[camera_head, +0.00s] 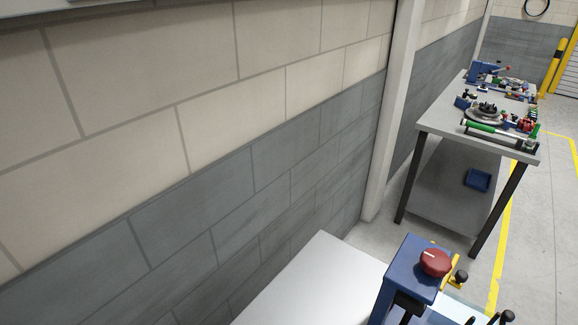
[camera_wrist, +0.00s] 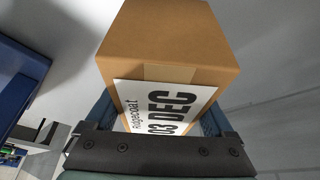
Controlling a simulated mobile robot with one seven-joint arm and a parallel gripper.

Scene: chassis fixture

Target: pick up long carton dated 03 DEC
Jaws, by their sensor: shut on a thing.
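The long carton (camera_wrist: 178,42) is a brown cardboard box in the wrist view. Its white label (camera_wrist: 165,105) reads "Ridgecoat" and "03 DEC". My gripper (camera_wrist: 165,120) is shut on the carton, with a blue finger at each side of it. The dark gripper body crosses the bottom of the wrist view and hides the carton's near end. Neither the carton nor my gripper shows in the head view.
A grey bench (camera_head: 316,290) stands by the block wall (camera_head: 200,190), with a blue fixture with a red knob (camera_head: 436,262) at its right. A farther table (camera_head: 445,125) holds several tools, with a blue bin (camera_head: 478,180) on its lower shelf. Open floor (camera_head: 545,230) lies at right.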

